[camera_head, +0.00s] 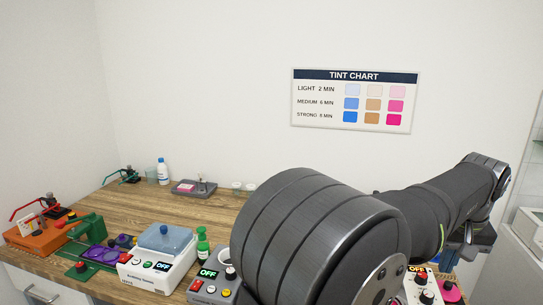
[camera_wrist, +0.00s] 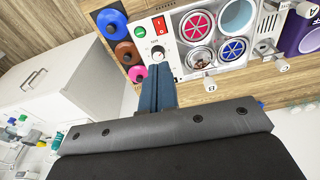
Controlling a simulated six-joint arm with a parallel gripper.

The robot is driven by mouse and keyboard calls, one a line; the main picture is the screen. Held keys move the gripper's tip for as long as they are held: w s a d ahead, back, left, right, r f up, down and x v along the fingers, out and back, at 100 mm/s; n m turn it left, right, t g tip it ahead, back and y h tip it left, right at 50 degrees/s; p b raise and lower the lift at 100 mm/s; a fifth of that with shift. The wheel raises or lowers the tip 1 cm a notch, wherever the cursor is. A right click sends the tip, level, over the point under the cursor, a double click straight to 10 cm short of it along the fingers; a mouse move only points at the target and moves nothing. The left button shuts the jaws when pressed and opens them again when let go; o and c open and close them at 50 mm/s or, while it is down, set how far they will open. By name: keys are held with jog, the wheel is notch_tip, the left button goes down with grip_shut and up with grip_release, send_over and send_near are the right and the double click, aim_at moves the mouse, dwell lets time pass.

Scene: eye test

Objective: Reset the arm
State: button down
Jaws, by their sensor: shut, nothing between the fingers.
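My gripper (camera_wrist: 159,70) shows in the wrist view as two dark blue fingers pressed together, with nothing between them. The fingertips appear just in front of a white machine with a dial, a red switch and several round pots (camera_wrist: 200,42); I cannot tell how far above it they are. In the head view my arm reaches from the lower middle to the right.
The wooden bench (camera_head: 150,205) holds a blue-lidded device (camera_head: 163,242), a green bottle (camera_head: 202,244), an orange device (camera_head: 40,232), a grey tray (camera_head: 194,188) and a white-and-blue bottle (camera_head: 163,171). A tint chart (camera_head: 355,99) hangs on the wall.

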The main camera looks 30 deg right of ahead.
jog(key=shift+f, duration=0.3)
jog(key=c, duration=1.9)
grip_release()
jog(key=shift+c, duration=0.2)
jog(key=o, duration=1.4)
jog(key=w, duration=0.3)
jog(key=w+r+t+h, duration=0.1)
jog(key=w, duration=0.2)
jog(key=w+a+r+t+h, duration=0.1)
jog(key=w, duration=0.3)
jog(key=o, duration=0.5)
jog(key=x, duration=0.9)
jog(key=shift+w+d+f, duration=0.25)
jog(key=shift+w+d, duration=0.05)
jog(key=shift+w, duration=0.05)
jog(key=shift+o, duration=0.2)
jog(key=v, duration=1)
